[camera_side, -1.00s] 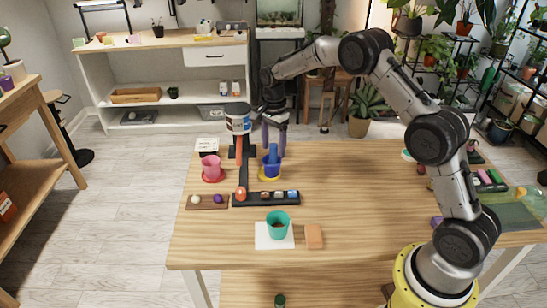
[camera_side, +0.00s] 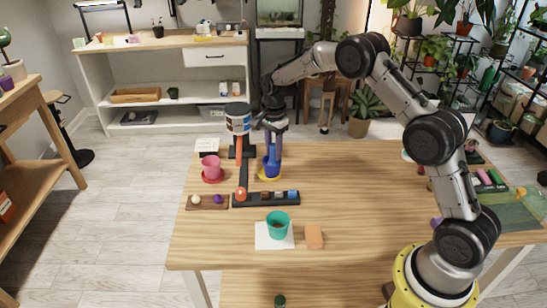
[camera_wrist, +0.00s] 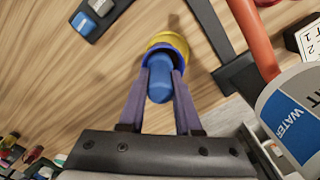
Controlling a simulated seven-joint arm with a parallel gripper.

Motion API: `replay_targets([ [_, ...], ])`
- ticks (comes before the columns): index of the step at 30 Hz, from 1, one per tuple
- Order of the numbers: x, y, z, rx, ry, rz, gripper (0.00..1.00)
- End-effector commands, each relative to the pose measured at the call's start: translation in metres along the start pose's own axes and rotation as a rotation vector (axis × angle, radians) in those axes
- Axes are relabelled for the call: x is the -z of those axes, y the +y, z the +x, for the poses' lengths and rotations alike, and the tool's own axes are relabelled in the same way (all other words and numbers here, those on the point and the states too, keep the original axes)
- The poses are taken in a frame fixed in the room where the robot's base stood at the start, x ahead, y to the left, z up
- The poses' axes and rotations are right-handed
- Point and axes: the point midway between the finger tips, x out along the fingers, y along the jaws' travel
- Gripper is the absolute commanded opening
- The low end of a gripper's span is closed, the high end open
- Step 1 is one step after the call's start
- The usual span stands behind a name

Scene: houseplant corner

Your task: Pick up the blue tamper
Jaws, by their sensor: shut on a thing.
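The blue tamper (camera_side: 272,155) stands upright in the blue pot (camera_side: 272,172), which sits on a yellow saucer (camera_side: 261,178). In the wrist view the tamper (camera_wrist: 160,86) is a rounded blue shape between my fingers, with the blue rim of the pot and the yellow saucer (camera_wrist: 168,40) beyond it. My gripper (camera_side: 272,148) points down from above and its two purple fingers are shut on the tamper; the fingers (camera_wrist: 160,78) also show in the wrist view. The tamper's lower end is hidden inside the pot.
A stand with a white-and-blue water container (camera_side: 237,124) and orange tube is close on the left. A pink pot (camera_side: 210,167), a dark tray of small blocks (camera_side: 265,204) and a teal pot (camera_side: 278,225) stand nearby. The table's right middle is clear.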

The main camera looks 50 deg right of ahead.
Motion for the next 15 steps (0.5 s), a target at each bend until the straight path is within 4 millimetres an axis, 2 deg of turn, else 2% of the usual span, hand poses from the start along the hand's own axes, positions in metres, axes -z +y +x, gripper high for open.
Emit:
replay_targets([
  [8,0.0,-0.001,-0.004,0.003,0.0,0.0,0.0],
  [15,0.0,-0.001,-0.028,0.004,0.001,0.0,0.0],
])
